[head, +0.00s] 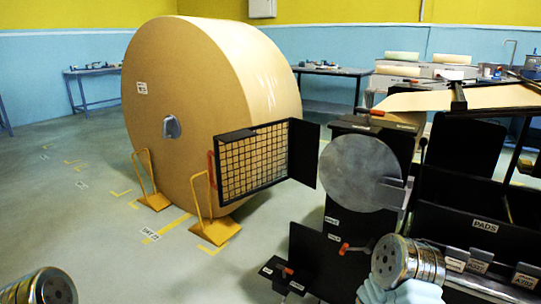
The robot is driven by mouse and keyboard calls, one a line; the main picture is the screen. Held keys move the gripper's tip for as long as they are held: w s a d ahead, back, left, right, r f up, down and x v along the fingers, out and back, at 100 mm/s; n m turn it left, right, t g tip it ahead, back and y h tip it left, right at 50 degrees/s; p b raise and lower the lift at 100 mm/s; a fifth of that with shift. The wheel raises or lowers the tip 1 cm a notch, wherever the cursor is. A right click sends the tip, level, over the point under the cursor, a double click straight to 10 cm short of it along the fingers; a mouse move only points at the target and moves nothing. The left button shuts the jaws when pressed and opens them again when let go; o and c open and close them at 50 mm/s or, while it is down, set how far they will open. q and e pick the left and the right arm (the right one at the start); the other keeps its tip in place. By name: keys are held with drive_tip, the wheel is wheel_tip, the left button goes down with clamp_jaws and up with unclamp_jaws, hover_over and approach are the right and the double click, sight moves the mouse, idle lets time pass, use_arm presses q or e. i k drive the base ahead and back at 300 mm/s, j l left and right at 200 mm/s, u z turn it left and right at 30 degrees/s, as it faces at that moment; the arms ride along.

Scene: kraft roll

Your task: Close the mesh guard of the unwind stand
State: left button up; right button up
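The mesh guard (252,160) is a black-framed grid panel with a red handle (212,166) at its left edge. It stands out to the left of the dark unwind stand (343,222), in front of the big kraft roll. A dark plate (304,154) adjoins its right edge. The guard appears swung open; its hinge is not clear. The stand carries a round grey disc (362,172) and a red-handled lever (356,247). I see neither my left nor my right gripper, and nothing touches the handle.
The huge kraft roll (165,135) stands on the floor behind the guard, with yellow chocks (217,232) at its base. Dark bins, one labelled PADS (484,227), crowd the right. Metallic cylinders show at the lower left and lower right. Floor at the front left is mostly clear.

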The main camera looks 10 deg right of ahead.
sight(303, 140)
drive_tip(key=i+j+z, duration=1)
drive_tip(key=z, duration=0.15)
drive_tip(key=i+j+z, duration=0.25)
drive_tip(key=j, duration=0.2)
drive_tip(key=j+z, duration=0.6)
drive_tip(key=j, duration=0.25)
drive_tip(key=k+j+z, duration=0.2)
drive_tip(key=j, duration=0.2)
drive_tip(key=j+z, duration=0.25)
drive_tip(key=j, duration=0.15)
drive_tip(key=k, duration=0.05)
